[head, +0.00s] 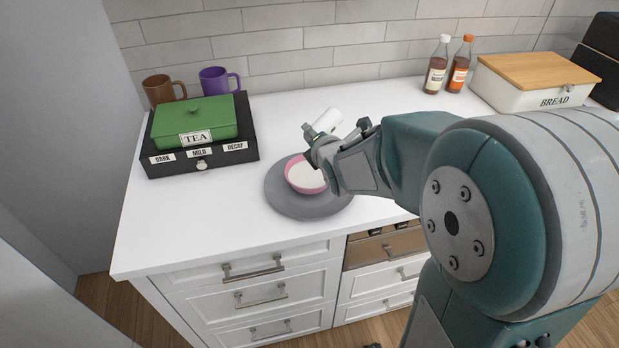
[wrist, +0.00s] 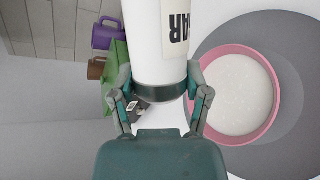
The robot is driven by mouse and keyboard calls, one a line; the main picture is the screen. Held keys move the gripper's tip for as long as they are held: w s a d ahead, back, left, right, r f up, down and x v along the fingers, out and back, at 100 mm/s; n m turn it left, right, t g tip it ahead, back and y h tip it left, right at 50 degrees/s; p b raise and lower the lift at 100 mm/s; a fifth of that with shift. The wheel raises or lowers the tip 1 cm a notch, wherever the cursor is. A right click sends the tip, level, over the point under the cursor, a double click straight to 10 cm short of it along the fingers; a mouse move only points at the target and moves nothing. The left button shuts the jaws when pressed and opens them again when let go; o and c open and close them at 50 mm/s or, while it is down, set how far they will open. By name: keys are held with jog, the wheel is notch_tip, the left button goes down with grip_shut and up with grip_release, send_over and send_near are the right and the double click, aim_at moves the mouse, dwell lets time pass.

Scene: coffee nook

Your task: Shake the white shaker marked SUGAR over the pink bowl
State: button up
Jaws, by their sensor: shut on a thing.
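The white shaker (head: 327,121) is in my gripper (head: 322,143), tilted above the counter near the pink bowl. The pink bowl (head: 304,187) sits on a round grey mat (head: 283,203). The bowl (wrist: 271,72) holds a white content, seen beside the shaker in the wrist view. My gripper and arm hide the bowl's right edge in the head view. The shaker's top end is not clearly seen.
A green TEA box (head: 185,115) sits on a black drawer box (head: 237,142) at the left, with brown (head: 158,88) and purple (head: 217,78) mugs behind. Two bottles (head: 437,67) and a BREAD box (head: 513,93) stand at the back right. The counter's front left is clear.

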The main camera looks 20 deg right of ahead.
aim_at(314, 129)
jog(key=shift+r, duration=1.2)
jog(key=shift+r+m+g+y, duration=0.2)
jog(key=shift+m+g+y, duration=0.15)
jog(key=shift+m, duration=0.25)
jog(key=shift+r+m+g+y, duration=0.45)
jog(key=shift+m+g+y, duration=0.2)
jog(key=shift+m+g, duration=0.25)
jog(key=shift+r, duration=0.1)
jog(key=shift+r+m+g+y, duration=0.35)
jog(key=shift+m+g+y, duration=0.2)
jog(key=shift+m+y, duration=0.35)
jog(key=shift+r+m+g+y, duration=0.35)
jog(key=shift+m+g+y, duration=0.15)
jog(key=shift+m+y, duration=0.35)
